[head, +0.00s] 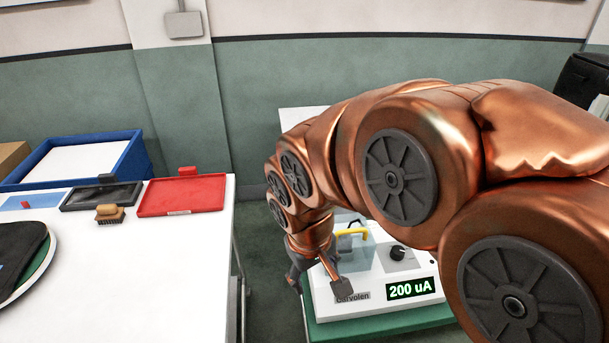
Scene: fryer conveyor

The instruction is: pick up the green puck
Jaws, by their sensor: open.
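I cannot make out a green puck for certain. My gripper (319,288) points down, open, at the left front of a white instrument box (385,270) on a green base. Its fingers are spread with nothing visible between them. My copper arm hides much of the area behind the gripper and to its right. A round white-rimmed thing with green on it (40,275) is cut off at the left edge, partly under a black item (20,255).
The instrument has a dark knob (398,253), a yellow handle (352,234) and a "200 uA" display (411,288). A white table (150,270) at left bears a red tray (183,196), a black tray (100,196), a brush (109,214) and a blue bin (130,158).

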